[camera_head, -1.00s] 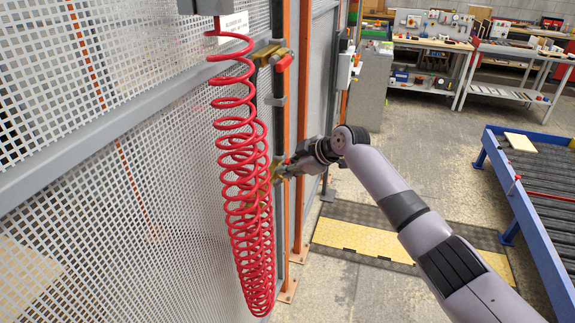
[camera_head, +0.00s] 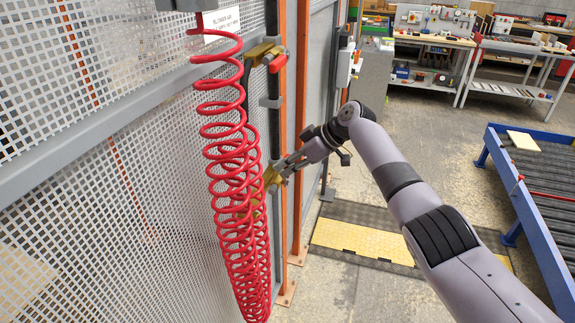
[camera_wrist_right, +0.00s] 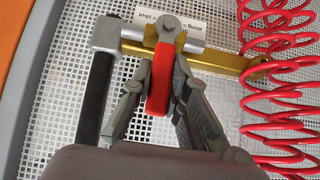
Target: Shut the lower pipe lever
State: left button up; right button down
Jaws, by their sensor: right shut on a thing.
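The lower pipe lever (camera_wrist_right: 160,85) is a red handle on a brass valve (camera_wrist_right: 215,62), seen in the right wrist view. The handle stands across the brass body there, with its end toward the camera. My right gripper (camera_wrist_right: 160,88) has its grey fingers on both sides of the red handle and is shut on it. In the head view the right gripper (camera_head: 285,168) reaches from the right to the lower brass valve (camera_head: 270,177), partly behind the red coiled hose. The red handle is hidden by the fingers there. My left gripper is not in view.
A red coiled hose (camera_head: 240,190) hangs close left of the valve, also in the wrist view (camera_wrist_right: 285,105). The upper valve (camera_head: 264,52) has a red handle. Perforated panels (camera_head: 110,170) stand behind; orange posts stand close. A blue-framed roller conveyor (camera_head: 520,195) is at the right.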

jog(key=shift+r, duration=0.1)
jog(key=c, duration=1.5)
grip_release()
jog(key=shift+w, duration=0.1)
jog(key=v, duration=1.2)
